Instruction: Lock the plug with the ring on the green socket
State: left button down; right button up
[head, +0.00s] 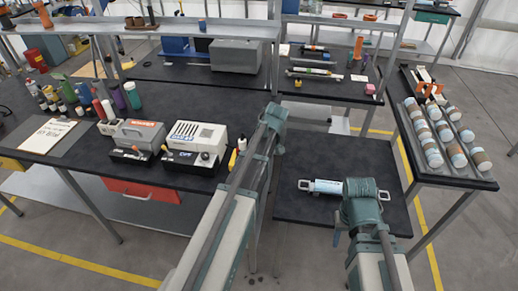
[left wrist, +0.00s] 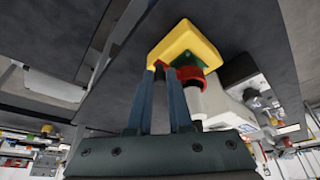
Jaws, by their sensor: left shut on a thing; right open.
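In the left wrist view a yellow block (left wrist: 186,46) carries the green socket (left wrist: 191,59). A red ring (left wrist: 192,75) sits around the joint, and the white plug (left wrist: 197,104) extends from it. My left gripper (left wrist: 162,76) has both blue fingers beside the ring. A dark red part shows between the fingertips and looks like part of the ring; the contact is partly hidden.
A light blue and white cylinder with end handles (head: 326,187) lies near my right wrist on the dark low table (head: 290,225). The left table holds a white machine (head: 195,137), a grey case (head: 138,133) and several bottles. A rack of cylinders (head: 485,183) stands at right.

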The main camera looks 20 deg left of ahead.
pick_arm(q)
jog(key=shift+w, duration=0.1)
dwell(0.3)
jog(key=c, duration=0.8)
grip_release()
jog(key=shift+c, duration=0.2)
jog(key=p+v, duration=1.2)
jog(key=v, duration=0.2)
jog(key=shift+p, duration=0.4)
jog(key=shift+f, duration=0.1)
jog(key=s+d+f+m+g+h+b, duration=0.1)
jog(key=s+d+f+m+b, duration=0.4)
jog(key=s+d, duration=0.5)
jog(key=s+d+f+m+g+h+b, duration=0.1)
jog(key=s+d+f+m+b, duration=0.4)
jog(key=s+d+m, duration=0.5)
jog(key=shift+s+d+f+m+g+h, duration=0.2)
jog(key=shift+s+f+m+g+h, duration=0.15)
jog(key=shift+f, duration=0.55)
